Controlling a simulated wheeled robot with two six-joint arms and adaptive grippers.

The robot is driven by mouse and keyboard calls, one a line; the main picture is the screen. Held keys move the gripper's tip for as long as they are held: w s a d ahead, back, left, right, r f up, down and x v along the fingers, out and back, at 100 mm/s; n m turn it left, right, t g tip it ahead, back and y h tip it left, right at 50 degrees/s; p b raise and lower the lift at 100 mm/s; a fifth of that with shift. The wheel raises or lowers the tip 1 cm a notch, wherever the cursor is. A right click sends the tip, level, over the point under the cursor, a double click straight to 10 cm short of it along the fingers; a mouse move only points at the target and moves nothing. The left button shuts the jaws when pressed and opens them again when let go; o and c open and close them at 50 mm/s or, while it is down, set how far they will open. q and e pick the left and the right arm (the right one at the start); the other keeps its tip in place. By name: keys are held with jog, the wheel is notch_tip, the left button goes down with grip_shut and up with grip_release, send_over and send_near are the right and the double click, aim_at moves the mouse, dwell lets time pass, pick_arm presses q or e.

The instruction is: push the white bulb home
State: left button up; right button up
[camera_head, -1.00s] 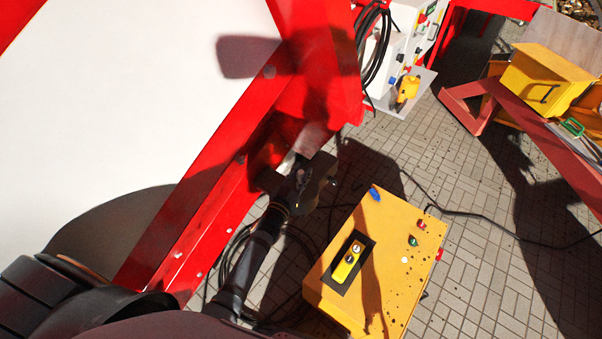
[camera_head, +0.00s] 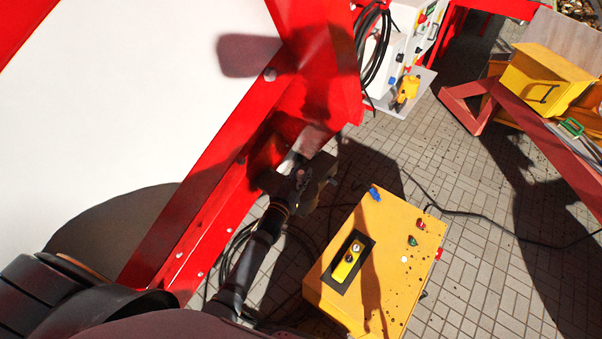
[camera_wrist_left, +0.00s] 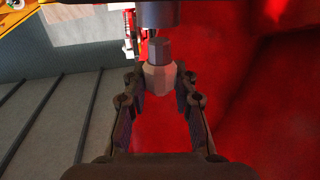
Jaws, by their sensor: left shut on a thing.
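The white bulb (camera_wrist_left: 158,78) is between the two fingers of my left gripper (camera_wrist_left: 159,84) in the left wrist view, with its grey faceted end pointing up in the picture. A dark grey round fitting (camera_wrist_left: 158,13) is just beyond that end, in line with it. My right gripper is not in view.
The red frame (camera_head: 212,205) with a white panel (camera_head: 130,110) fills the left side. A yellow control box (camera_head: 385,230) stands right of my left gripper. Black cables (camera_head: 470,214) lie on the paving. A yellow case (camera_head: 550,75) is at the far right.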

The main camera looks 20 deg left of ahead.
aim_at(300, 182)
pick_arm(q)
jog(key=shift+f+b, duration=1.2)
jog(key=shift+f, duration=0.3)
jog(key=o, duration=1)
jog(key=shift+s, duration=0.35)
jog(key=s, duration=0.3)
jog(key=s+a, duration=0.1)
jog(key=s, duration=0.7)
jog(key=shift+s+a, duration=0.1)
jog(key=shift+a, duration=0.25)
